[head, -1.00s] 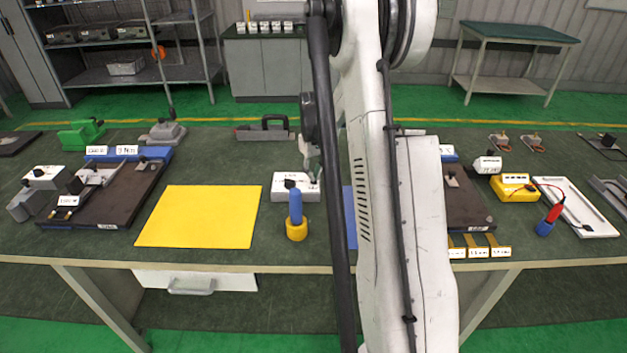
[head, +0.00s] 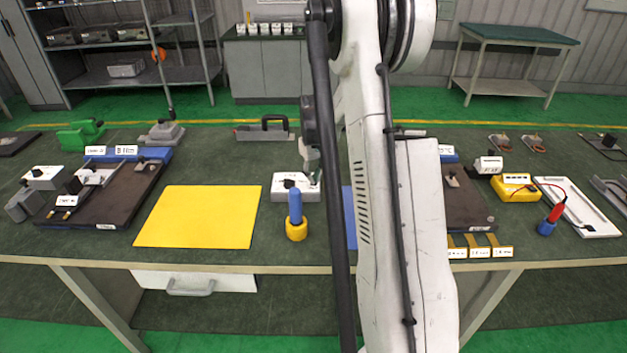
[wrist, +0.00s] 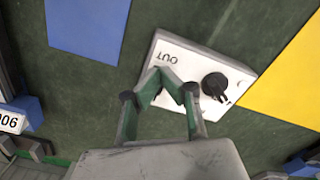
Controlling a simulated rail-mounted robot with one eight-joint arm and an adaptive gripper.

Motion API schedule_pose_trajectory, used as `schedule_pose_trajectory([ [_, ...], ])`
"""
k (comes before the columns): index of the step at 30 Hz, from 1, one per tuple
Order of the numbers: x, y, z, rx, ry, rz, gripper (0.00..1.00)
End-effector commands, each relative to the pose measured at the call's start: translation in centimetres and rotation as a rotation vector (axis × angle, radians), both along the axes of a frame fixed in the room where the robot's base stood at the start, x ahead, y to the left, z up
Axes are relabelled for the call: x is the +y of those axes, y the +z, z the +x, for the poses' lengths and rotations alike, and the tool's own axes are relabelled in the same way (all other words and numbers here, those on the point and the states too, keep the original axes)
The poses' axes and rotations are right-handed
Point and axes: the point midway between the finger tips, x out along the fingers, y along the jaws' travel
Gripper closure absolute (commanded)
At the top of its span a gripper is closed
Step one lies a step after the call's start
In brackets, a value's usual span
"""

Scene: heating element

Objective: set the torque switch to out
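The torque switch is a white box (head: 282,193) lying on the bench, with a black knob (head: 289,184) on top. In the wrist view the box (wrist: 172,52) has the word OUT near its left end, and the knob (wrist: 213,84) is towards the right end. The knob's pointer faces down and right, away from OUT. My gripper (wrist: 162,70) is over the box, between OUT and the knob, with its fingertips together and empty. In the head view my gripper (head: 315,180) is at the box's right edge, partly hidden by my arm.
A blue-handled tool in a yellow holder (head: 296,229) stands just in front of the box. A yellow mat (head: 200,216) lies left, and a blue mat (wrist: 87,25) lies on the other side. A grey tool with a handle (head: 263,130) is behind. My arm hides part of the bench.

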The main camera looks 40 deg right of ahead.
Motion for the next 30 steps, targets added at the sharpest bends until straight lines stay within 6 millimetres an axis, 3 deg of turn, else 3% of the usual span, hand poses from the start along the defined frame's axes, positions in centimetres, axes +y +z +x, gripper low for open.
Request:
schedule_pose_trajectory([
  [8, 0.0, 0.5, 0.0, 0.000, 0.000, 0.001, 1.00],
  [30, 0.0, 5.6, 0.0, 0.000, 0.000, 0.000, 1.00],
])
